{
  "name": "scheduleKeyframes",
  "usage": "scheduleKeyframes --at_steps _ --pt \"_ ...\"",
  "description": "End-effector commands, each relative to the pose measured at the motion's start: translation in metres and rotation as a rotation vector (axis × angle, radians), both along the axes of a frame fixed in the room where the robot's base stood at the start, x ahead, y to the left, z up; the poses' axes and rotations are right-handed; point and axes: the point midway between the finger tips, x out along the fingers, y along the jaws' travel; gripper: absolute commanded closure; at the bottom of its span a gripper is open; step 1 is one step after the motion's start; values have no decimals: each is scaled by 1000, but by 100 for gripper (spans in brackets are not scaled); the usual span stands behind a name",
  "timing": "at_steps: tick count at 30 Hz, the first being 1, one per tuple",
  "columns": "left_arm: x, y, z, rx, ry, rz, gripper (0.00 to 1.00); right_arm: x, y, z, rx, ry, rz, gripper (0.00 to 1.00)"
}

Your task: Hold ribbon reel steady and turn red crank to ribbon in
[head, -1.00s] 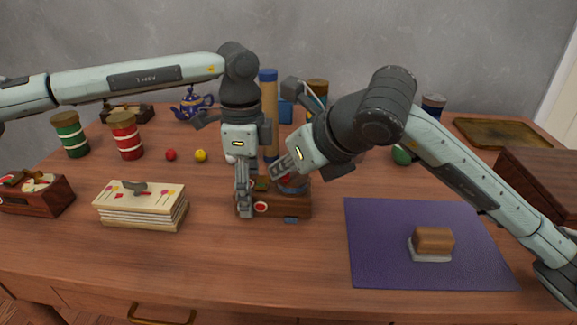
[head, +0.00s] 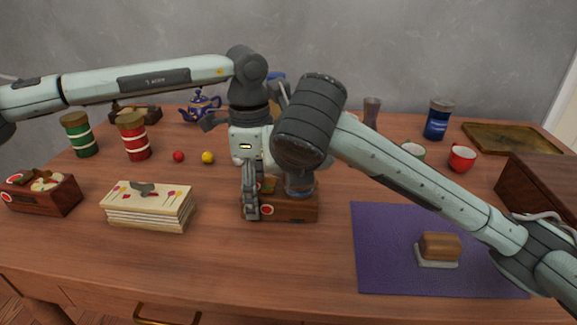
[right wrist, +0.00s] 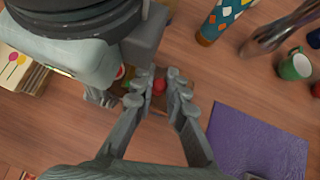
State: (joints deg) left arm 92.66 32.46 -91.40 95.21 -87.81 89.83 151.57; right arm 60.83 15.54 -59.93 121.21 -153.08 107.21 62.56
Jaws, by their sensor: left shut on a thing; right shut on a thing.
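The ribbon reel (head: 290,208) is a low brown wooden base with a red-and-white round mark on its front and a bluish drum on top. It stands on the table, left of the purple mat. My left gripper (head: 251,208) points down and is shut on the left end of the reel's base. The red crank's knob (right wrist: 159,86) shows in the right wrist view between the fingers of my right gripper (right wrist: 160,78), which is shut on it. In the head view my right arm's dark wrist hides the right gripper and the crank.
A stack of printed cards (head: 149,206) lies left of the reel. A purple mat (head: 385,268) with a brown block (head: 440,246) lies to the right. The front table strip is clear.

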Motion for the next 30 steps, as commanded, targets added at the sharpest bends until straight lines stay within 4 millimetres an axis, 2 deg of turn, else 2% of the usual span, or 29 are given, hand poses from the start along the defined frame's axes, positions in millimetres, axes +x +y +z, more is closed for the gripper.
scheduleKeyframes --at_steps 8,9,14,23,26,30 --pt "-1 -1 0 -1 1 -2 86 0 0 0 -1 0 -1 100" --pt "-1 -1 0 -1 1 -2 86 0 0 0 -1 0 -1 85" --pt "-1 -1 0 -1 1 -2 86 0 0 0 -1 0 1 65" --pt "0 -1 0 -1 0 -1 86 -1 0 1 0 0 1 65" --pt "0 -1 0 -1 0 -1 86 -5 0 6 2 -2 3 65" --pt "0 0 0 -1 0 -1 86 -21 -3 22 1 -4 5 65"
